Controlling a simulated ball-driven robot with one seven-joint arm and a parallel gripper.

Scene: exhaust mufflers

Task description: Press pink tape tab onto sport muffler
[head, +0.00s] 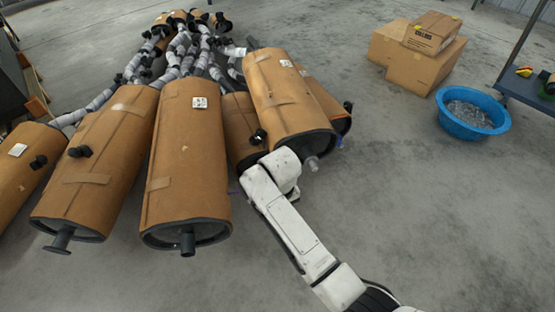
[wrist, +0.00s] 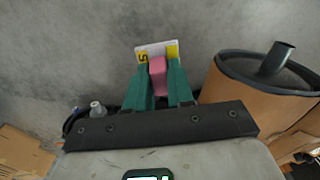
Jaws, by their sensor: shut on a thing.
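My gripper (wrist: 160,72) has two green fingers, shut on a pink tape tab (wrist: 158,76). A white card with yellow patches and a dark mark (wrist: 157,50) shows just beyond the fingertips, over grey floor; I cannot tell whether it is joined to the tab. Several brown-wrapped mufflers lie in the head view, such as the middle one (head: 188,150) and the one by my arm's end (head: 283,95). I cannot tell which is the sport muffler. One wrapped muffler with a dark pipe (wrist: 265,90) is right of the fingers, apart from them. My fingers are hidden in the head view.
Grey-jointed pipes (head: 180,55) run back from the mufflers. A blue tub (head: 473,112) with clear contents and stacked cardboard boxes (head: 415,55) stand at the right, near a dark-framed table (head: 525,92). The floor between the mufflers and the tub is clear.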

